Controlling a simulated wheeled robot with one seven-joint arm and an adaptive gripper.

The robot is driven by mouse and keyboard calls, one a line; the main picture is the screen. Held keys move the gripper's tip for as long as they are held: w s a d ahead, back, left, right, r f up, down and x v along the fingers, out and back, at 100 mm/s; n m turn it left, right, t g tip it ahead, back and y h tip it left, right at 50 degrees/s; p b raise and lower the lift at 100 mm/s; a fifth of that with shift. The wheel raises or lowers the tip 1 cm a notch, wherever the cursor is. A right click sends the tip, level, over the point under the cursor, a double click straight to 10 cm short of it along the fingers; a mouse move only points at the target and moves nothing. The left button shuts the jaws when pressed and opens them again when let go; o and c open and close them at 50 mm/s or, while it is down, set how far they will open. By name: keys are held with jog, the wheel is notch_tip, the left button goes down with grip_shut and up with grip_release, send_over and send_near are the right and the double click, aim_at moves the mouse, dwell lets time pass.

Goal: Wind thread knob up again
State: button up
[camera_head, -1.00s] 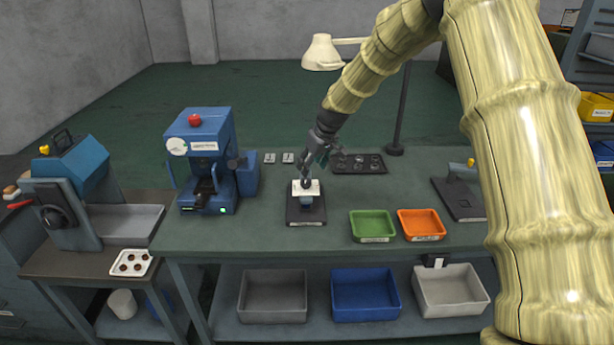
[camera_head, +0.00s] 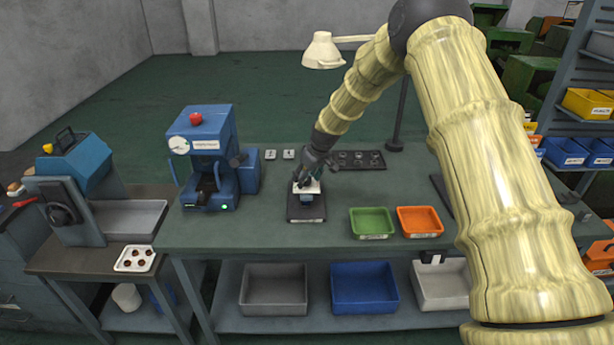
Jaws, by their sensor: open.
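A small stand with a dark base (camera_head: 306,213) sits on the workbench, left of the green tray. It carries a white plate (camera_head: 299,189) with a blue-grey part (camera_head: 307,199) below it. My gripper (camera_head: 308,181) is over this stand, pointing down, with its fingers at the top of the white plate. It is open. I cannot tell whether the fingers touch anything. A thread knob cannot be made out; the gripper hides the top of the stand.
A blue machine with a red knob (camera_head: 196,117) stands left of the stand. A green tray (camera_head: 372,223) and an orange tray (camera_head: 420,221) lie to the right. A dark plate (camera_head: 357,161) and a lamp (camera_head: 323,51) are behind. The bench front between machine and stand is clear.

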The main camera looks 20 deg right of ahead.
jog(key=shift+c, duration=0.3)
jog(key=c, duration=0.9)
jog(key=shift+c, duration=0.2)
jog(key=shift+d+n+b, duration=0.1)
jog(key=shift+n+b, duration=0.2)
jog(key=shift+b, duration=0.1)
